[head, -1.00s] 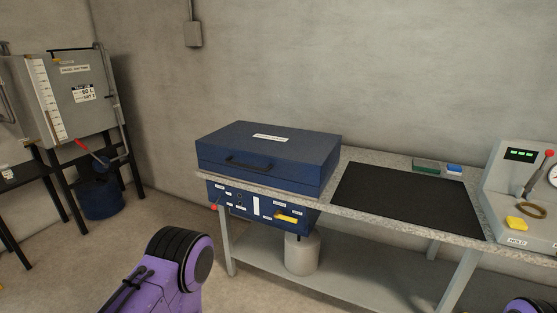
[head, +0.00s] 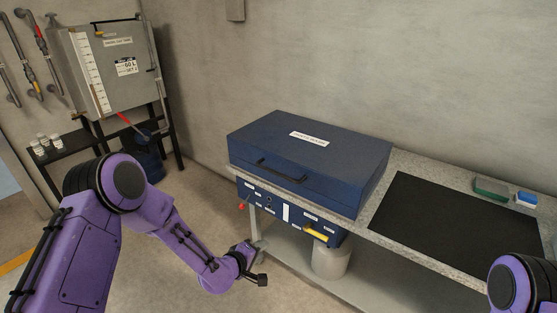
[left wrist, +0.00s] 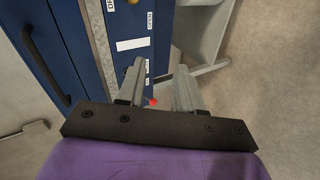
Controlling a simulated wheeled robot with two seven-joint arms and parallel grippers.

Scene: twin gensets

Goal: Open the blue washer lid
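The blue washer (head: 263,166) is set into the bench, and its lid (head: 315,138) is down, with a white label on top. A dark bar handle (head: 281,172) runs along the lid's front face; it also shows in the left wrist view (left wrist: 44,58). My left gripper (head: 262,280) hangs in front of the washer, below and apart from the lid handle. In the left wrist view its two grey fingers (left wrist: 160,90) are spread with nothing between them. My right arm shows only in part at the lower right, and its gripper is out of view.
The washer's front panel (head: 275,208) carries a red knob (head: 243,206) and a yellow handle (head: 316,235). A black mat (head: 450,222) lies right of the lid, with green and blue blocks behind it. A grey tank (head: 118,65) stands at the left.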

